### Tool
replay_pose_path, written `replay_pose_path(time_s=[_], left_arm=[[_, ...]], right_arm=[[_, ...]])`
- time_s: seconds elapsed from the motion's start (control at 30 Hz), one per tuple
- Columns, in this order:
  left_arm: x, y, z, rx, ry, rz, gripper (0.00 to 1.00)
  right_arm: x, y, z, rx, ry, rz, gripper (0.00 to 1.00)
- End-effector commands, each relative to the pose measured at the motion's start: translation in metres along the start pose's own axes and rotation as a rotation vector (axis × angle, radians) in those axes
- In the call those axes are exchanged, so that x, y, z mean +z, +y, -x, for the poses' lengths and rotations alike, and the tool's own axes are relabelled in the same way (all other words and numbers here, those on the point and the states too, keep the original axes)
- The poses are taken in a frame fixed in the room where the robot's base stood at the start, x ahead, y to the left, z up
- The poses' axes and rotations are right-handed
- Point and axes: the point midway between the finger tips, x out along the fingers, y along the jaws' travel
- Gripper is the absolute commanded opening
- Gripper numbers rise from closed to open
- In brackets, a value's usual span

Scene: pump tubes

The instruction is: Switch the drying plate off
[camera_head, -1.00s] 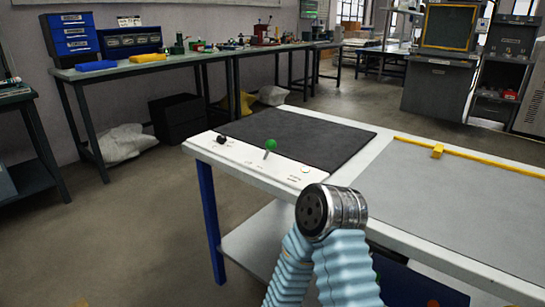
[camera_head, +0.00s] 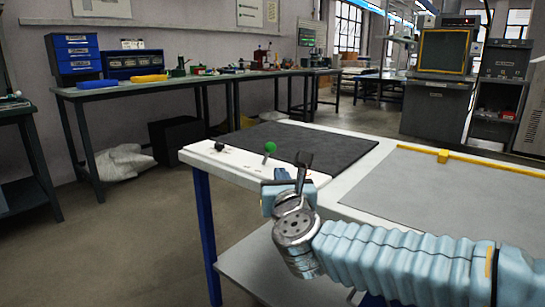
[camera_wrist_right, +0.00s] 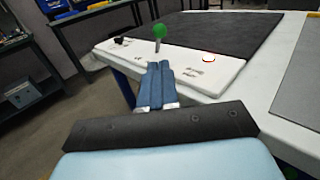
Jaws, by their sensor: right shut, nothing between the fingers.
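The drying plate (camera_head: 320,146) is a dark flat square on the white table. Its white control panel (camera_head: 215,157) lies along the front edge. On the panel a green ball-topped lever (camera_head: 270,148) stands up, and a black knob (camera_head: 220,145) sits to its left. In the right wrist view the green lever (camera_wrist_right: 159,33) stands just beyond my right gripper (camera_wrist_right: 156,66), whose blue fingers are shut and empty. In the head view, my right gripper (camera_head: 282,174) is at the panel's front edge. My left gripper is not in view.
A grey work surface (camera_head: 450,200) with a yellow rail (camera_head: 443,156) lies to the right. A blue table leg (camera_head: 207,230) stands at the near left corner. The floor left of the table is open.

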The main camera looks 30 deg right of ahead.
Motion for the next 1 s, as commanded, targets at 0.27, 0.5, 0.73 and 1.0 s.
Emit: replay_pose_path(time_s=[0.27,0.5,0.73,1.0], left_arm=[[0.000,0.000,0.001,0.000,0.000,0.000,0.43],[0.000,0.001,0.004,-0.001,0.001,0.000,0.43],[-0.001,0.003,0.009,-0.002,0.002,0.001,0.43],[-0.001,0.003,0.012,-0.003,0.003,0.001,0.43]], right_arm=[[-0.001,0.000,-0.023,0.000,0.003,0.002,0.00],[-0.001,0.000,-0.074,-0.001,0.003,0.004,0.00],[0.000,0.000,-0.117,0.000,0.002,0.005,0.00],[-0.001,0.000,-0.140,0.001,0.001,0.004,0.00]])
